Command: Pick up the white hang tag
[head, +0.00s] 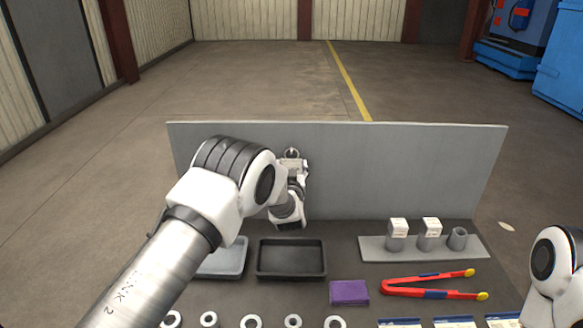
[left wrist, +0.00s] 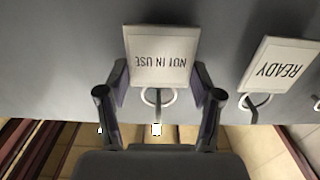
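A white hang tag (left wrist: 160,55) reading "NOT IN USE" hangs by a ring against the grey upright panel (head: 400,170). In the left wrist view it appears upside down, between my fingers. A second white tag (left wrist: 279,64) reading "READY" hangs beside it, at the right of that view; my arm hides it in the head view. My left gripper (left wrist: 160,90) is open, its purple-padded fingers on either side of the first tag, close to its edges. I cannot tell whether they touch. My right gripper is out of view; only part of that arm shows.
Below the panel, the table holds a black tray (head: 291,277), a grey tray (head: 226,272) partly behind my arm, a purple block (head: 349,292), red tongs (head: 420,287) and a rack (head: 372,247) with cups. Several rings and cards line the front edge.

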